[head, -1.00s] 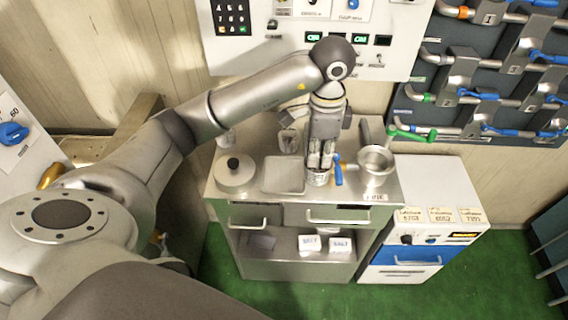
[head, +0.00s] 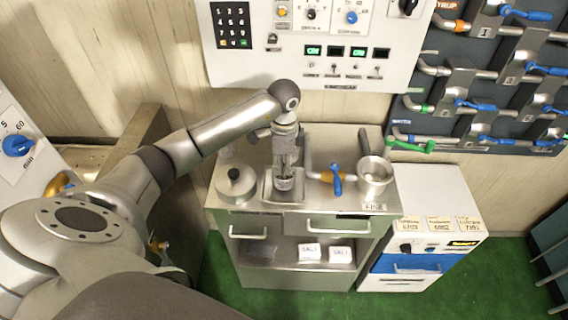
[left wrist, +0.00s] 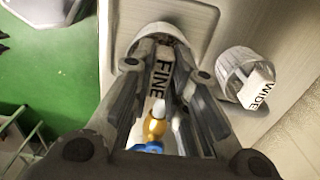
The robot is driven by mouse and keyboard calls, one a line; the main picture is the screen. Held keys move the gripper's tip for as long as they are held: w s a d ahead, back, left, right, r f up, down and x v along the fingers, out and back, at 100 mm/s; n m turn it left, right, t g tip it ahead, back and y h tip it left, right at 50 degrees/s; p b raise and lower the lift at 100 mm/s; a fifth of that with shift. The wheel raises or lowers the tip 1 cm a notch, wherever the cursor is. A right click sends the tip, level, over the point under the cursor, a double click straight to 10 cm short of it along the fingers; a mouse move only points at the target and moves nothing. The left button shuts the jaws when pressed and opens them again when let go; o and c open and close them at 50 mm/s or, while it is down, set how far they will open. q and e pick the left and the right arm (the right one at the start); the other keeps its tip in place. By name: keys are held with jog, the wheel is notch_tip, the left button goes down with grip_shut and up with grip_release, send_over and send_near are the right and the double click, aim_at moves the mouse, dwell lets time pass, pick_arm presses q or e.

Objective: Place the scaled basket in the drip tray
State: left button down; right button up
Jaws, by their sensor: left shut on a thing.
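My left gripper (head: 286,172) points down over the drip tray (head: 269,192), a shallow rectangular metal tray on the steel cabinet top. It is shut on a small metal basket (head: 285,184) whose tag reads FINE in the left wrist view (left wrist: 160,76). The basket is within the tray's outline in the head view; I cannot tell whether it touches the tray floor. The tray rim (left wrist: 207,18) shows behind it in the left wrist view. A second basket (left wrist: 240,62), tagged WIDE, stands beside the tray. My right gripper is not in view.
A lidded pot (head: 236,184) stands left of the tray. A blue-handled tap (head: 337,179) and a steel cup-like vessel (head: 374,172) stand to the right. White SALT boxes (head: 310,252) sit on the shelf below. A control panel (head: 318,50) is on the wall behind.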

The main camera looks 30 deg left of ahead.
pick_arm(q)
jog(key=shift+f, duration=0.6)
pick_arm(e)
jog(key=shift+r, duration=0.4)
pick_arm(q)
jog(key=shift+f, duration=0.1)
jog(key=shift+f, duration=0.15)
jog(key=c, duration=1.4)
grip_release()
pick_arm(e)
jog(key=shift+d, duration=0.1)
